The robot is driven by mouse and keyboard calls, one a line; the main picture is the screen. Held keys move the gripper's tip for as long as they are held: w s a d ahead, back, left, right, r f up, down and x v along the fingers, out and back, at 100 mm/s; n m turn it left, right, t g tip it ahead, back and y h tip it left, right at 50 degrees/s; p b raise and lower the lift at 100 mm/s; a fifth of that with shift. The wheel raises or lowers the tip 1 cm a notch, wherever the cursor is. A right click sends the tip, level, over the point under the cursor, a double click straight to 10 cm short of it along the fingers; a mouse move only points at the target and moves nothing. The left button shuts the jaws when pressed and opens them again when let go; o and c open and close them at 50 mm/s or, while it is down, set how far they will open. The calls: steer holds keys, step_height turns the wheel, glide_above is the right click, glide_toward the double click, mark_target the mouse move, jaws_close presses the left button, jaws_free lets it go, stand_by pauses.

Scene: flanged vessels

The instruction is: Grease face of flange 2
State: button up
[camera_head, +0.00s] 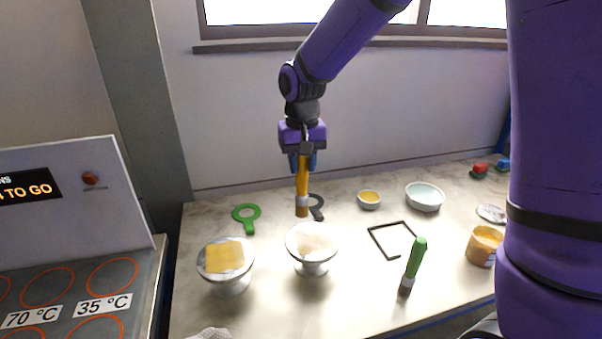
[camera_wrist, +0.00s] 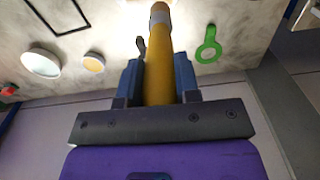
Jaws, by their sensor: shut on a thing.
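My gripper (camera_head: 304,160) is shut on the yellow handle of a brush (camera_head: 302,186), which hangs upright with its brown tip down. The wrist view also shows the yellow handle (camera_wrist: 158,75) between the blue fingers. The brush tip is above the back part of a flanged vessel (camera_head: 313,246) with a pale, whitish top face; I cannot tell whether it touches. A second flanged vessel (camera_head: 227,262) to the left has a yellow square on its top. I see no number on either vessel, so I cannot tell which is flange 2. An orange-yellow tub (camera_head: 484,245) stands at the right.
A green-handled brush (camera_head: 413,265) stands at the front. A black angled frame (camera_head: 384,252), a white bowl (camera_head: 424,196), a small yellow-filled dish (camera_head: 369,199), a green ring tool (camera_head: 246,214) and a dark ring tool (camera_head: 317,203) are on the table. A panel with marked circles (camera_head: 75,285) is at left.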

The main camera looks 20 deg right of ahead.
steer(key=shift+r, duration=1.05)
stand_by(0.4)
